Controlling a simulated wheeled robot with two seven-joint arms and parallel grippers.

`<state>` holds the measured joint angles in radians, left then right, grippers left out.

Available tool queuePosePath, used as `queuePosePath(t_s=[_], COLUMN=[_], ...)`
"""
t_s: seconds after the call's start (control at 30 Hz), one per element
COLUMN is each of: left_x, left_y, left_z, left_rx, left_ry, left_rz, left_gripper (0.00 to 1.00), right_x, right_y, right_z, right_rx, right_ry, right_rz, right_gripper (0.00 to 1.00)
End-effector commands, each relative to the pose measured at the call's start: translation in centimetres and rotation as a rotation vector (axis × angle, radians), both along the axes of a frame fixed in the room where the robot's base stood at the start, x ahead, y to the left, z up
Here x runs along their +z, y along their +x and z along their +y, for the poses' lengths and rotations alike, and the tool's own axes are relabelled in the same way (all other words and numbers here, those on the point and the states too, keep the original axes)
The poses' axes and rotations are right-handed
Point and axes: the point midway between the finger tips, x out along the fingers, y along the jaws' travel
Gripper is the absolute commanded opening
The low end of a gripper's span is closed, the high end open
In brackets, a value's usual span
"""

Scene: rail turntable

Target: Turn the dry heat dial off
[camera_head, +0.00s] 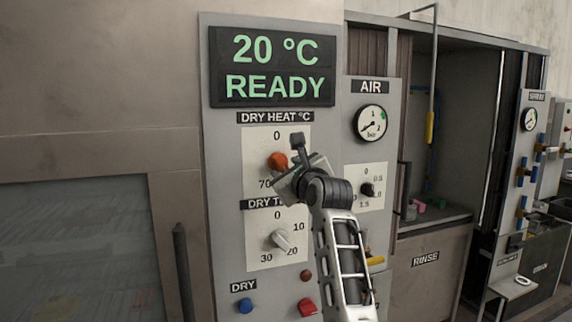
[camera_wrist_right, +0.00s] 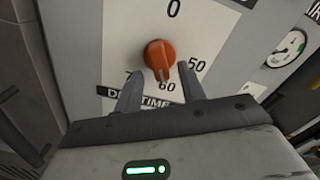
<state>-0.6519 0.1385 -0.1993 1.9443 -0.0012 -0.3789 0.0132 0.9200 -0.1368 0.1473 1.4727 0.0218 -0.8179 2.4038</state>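The dry heat dial (camera_head: 278,163) is an orange knob on a white scale plate under the label DRY HEAT °C. In the right wrist view the dial (camera_wrist_right: 159,56) has its pointer downward, near the 60 mark; 0 is at the top of the scale. My right gripper (camera_head: 294,172) is in front of the plate, just right of the dial, and covers part of the scale. My left gripper is not seen.
A display (camera_head: 271,67) above reads 20 °C READY. The dry time dial (camera_head: 281,240) is below, with a blue button (camera_head: 245,305) and a red button (camera_head: 307,307). An air gauge (camera_head: 370,123) and black air knob (camera_head: 368,189) are to the right.

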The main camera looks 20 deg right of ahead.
Motion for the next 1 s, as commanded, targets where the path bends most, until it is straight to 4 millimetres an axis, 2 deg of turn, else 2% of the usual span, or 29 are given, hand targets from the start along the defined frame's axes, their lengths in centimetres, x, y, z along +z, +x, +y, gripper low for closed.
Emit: queuePosePath(t_s=[0.2, 0.47, 0.5, 0.63, 1.0], left_x=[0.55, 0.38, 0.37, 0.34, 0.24], left_y=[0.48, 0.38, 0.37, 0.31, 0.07], left_z=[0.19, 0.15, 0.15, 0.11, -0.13], left_rx=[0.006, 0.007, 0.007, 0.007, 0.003], left_ry=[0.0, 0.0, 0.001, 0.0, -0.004], left_rz=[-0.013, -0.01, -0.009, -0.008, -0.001], left_gripper=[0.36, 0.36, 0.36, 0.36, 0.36], right_x=[0.06, -0.03, -0.03, -0.03, -0.06], right_y=[1.36, 1.48, 1.47, 1.46, 1.45], right_z=[0.0, 0.01, 0.01, 0.01, 0.02], right_rx=[-0.001, -0.001, -0.001, -0.001, 0.0], right_ry=[-0.001, 0.0, 0.0, -0.001, -0.032], right_rz=[-0.001, 0.0, 0.0, -0.001, 0.0], right_gripper=[0.4, 0.4, 0.37, 0.01, 0.0])
